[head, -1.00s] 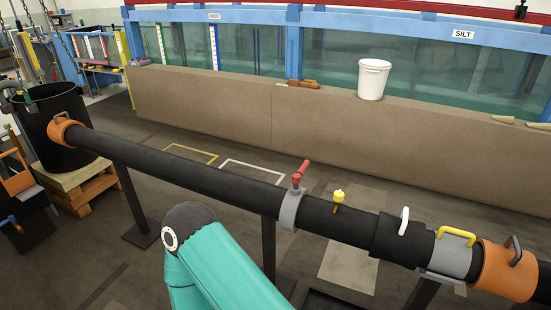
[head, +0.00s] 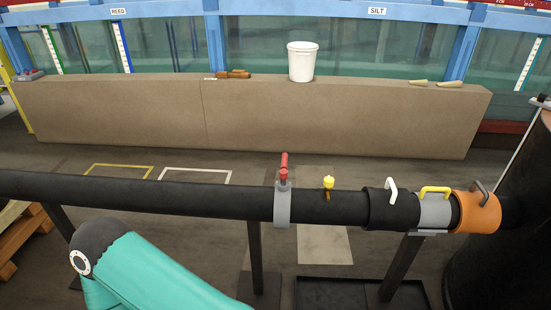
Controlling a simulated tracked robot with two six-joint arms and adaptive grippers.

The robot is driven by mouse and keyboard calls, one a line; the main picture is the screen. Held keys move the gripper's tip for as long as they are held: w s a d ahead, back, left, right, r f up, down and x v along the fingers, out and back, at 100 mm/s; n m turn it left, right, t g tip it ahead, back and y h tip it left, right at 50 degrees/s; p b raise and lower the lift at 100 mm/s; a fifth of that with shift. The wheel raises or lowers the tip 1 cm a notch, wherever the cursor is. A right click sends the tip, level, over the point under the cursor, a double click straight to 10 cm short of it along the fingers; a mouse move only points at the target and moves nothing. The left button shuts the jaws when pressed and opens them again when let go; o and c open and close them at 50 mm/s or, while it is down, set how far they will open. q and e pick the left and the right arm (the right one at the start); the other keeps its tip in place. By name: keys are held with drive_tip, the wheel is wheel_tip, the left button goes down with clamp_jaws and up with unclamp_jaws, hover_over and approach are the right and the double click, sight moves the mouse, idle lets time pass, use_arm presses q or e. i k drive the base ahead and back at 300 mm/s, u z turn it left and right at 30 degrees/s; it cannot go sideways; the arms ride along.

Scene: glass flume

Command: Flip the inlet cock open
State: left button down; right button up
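A black pipe (head: 150,194) runs across the head view from the left edge to the right. A red-handled fitting (head: 283,168) sits on a grey collar (head: 282,206) around the pipe. Its red lever points up in the picture, across the pipe's line. Just to the right, a small yellow-topped brass fitting (head: 328,184) stands on the pipe. No label shows which fitting is the inlet cock. Neither of my grippers is in view. Only a teal link of one of my arms shows at lower left, apart from both fittings in the picture.
Farther right on the pipe are a white handle (head: 391,189), a yellow handle (head: 435,190) and an orange collar (head: 479,212). A dark tank (head: 505,235) stands at right. A long brown wall (head: 245,115) behind carries a white bucket (head: 302,61). Dark posts support the pipe.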

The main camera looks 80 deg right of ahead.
sight(284, 172)
drive_tip(key=u, duration=1.3)
drive_tip(key=i, duration=0.15)
drive_tip(key=z, duration=2.7)
drive_tip(key=i, duration=0.2)
drive_tip(key=z, duration=2)
drive_tip(key=k, duration=0.65)
drive_tip(key=z, duration=0.35)
drive_tip(key=i, duration=1.7)
drive_tip(key=u, duration=0.3)
